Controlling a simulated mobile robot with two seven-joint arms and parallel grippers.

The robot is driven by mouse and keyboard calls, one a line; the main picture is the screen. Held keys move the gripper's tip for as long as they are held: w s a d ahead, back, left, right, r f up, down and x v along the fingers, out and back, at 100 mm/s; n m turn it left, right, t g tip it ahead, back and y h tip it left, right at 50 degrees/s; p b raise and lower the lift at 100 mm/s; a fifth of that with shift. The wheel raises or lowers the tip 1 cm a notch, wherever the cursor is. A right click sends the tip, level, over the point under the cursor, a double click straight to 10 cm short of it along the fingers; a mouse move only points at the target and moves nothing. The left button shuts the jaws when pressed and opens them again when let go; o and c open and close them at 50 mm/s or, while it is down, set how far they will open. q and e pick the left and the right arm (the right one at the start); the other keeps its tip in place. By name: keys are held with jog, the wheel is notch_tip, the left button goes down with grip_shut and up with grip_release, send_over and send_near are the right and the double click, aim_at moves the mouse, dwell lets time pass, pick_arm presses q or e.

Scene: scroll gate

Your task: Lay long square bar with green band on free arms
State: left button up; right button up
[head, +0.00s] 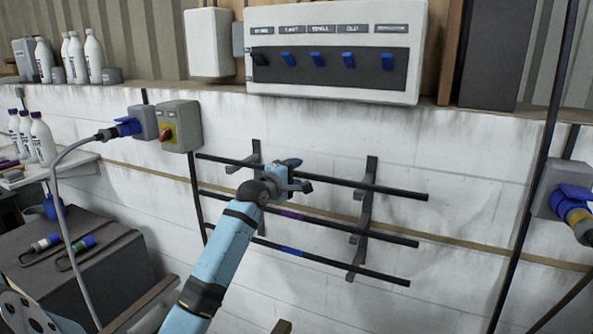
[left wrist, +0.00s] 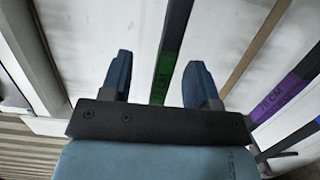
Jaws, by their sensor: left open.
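The long dark bar with the green band (left wrist: 172,60) runs between my left gripper's two spread fingers (left wrist: 160,82) in the left wrist view. In the head view this bar (head: 400,191) is the top one on the wall rack, lying across the upper arms of the left bracket (head: 256,150) and right bracket (head: 368,200). My left gripper (head: 301,175) is at the bar's middle, open, and hides the green band there. Whether a finger touches the bar I cannot tell. My right gripper is not in view.
Below are a bar with a purple band (head: 291,214) and a bar with a blue band (head: 291,251) on the same brackets. A switch panel (head: 335,50) hangs above. A red-knob switch box (head: 180,125) is at left, a blue-plug socket (head: 570,203) at right.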

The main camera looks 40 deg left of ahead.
aim_at(297, 174)
pick_arm(q)
jog(key=shift+s+d+p, duration=0.3)
jog(key=shift+s+p, duration=0.15)
jog(key=shift+s, duration=0.5)
jog(key=shift+s+d+p, duration=0.3)
jog(key=shift+s+p, duration=0.1)
jog(key=shift+s, duration=0.55)
jog(key=shift+s+d+p, duration=0.3)
jog(key=shift+s+p, duration=0.15)
jog(key=shift+s, duration=0.5)
jog(key=shift+s+d, duration=0.25)
jog(key=shift+s, duration=0.6)
jog(key=shift+s+d, duration=0.3)
jog(key=shift+s, duration=0.5)
jog(key=shift+s+d, duration=0.25)
jog(key=shift+s, duration=0.6)
